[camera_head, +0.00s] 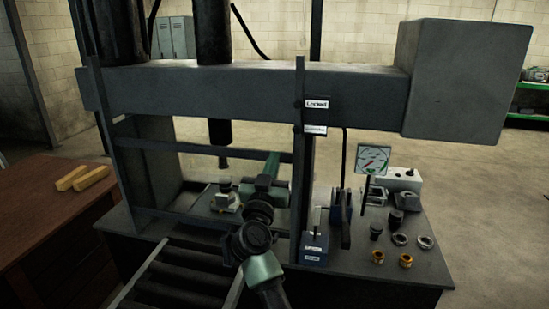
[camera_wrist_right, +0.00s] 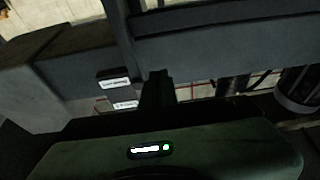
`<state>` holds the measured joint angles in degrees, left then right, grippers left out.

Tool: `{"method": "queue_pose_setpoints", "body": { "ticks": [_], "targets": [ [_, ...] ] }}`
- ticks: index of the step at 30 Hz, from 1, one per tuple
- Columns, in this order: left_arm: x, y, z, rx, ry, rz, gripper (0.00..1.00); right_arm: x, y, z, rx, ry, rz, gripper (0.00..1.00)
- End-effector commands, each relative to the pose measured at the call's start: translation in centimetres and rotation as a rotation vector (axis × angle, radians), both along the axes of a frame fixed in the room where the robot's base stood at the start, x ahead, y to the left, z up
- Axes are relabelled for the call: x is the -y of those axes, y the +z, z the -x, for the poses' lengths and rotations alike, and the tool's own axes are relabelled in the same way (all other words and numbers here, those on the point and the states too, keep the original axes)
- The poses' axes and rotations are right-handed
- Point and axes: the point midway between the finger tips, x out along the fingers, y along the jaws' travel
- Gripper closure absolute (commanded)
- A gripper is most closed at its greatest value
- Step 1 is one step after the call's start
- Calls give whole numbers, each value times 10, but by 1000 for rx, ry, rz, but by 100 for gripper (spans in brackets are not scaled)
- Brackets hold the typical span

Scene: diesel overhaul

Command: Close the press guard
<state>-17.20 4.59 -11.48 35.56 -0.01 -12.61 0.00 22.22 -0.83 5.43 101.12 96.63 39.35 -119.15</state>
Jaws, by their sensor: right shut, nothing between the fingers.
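The press guard (camera_head: 205,148) is a dark barred frame across the front of the press, with upright posts at both sides and open or clear areas between its bars. I cannot tell how far it is closed. My right gripper (camera_head: 272,163) reaches up from the bottom middle to near the guard's right post (camera_head: 300,150). Its fingers (camera_wrist_right: 157,85) are shut and empty in the right wrist view, with the dark press frame (camera_wrist_right: 220,50) beyond them. Whether they touch the guard cannot be told. My left gripper is out of view.
The press crossbeam (camera_head: 240,90) and a grey box (camera_head: 465,80) stand above. On the right bench are a gauge (camera_head: 373,158), a small labelled block (camera_head: 314,247) and several fittings (camera_head: 400,240). A wooden table (camera_head: 45,200) with yellow bars (camera_head: 85,178) stands left. Floor behind is clear.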

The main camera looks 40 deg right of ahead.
Motion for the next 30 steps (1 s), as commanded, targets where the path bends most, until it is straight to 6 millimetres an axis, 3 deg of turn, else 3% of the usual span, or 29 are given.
{"method": "queue_pose_setpoints", "body": {
  "ticks": [11, 12, 18, 30],
  "targets": [
    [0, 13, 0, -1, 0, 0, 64, 58, 29, -50, 2, -4, 1, 100],
    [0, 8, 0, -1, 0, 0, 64, 55, 13, -50, -6, -2, 0, 100],
    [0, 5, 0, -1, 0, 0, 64, 55, -9, -49, -2, -3, 1, 100],
    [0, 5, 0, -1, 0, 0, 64, 54, -15, -48, 1, -2, -1, 100]
  ]
}}
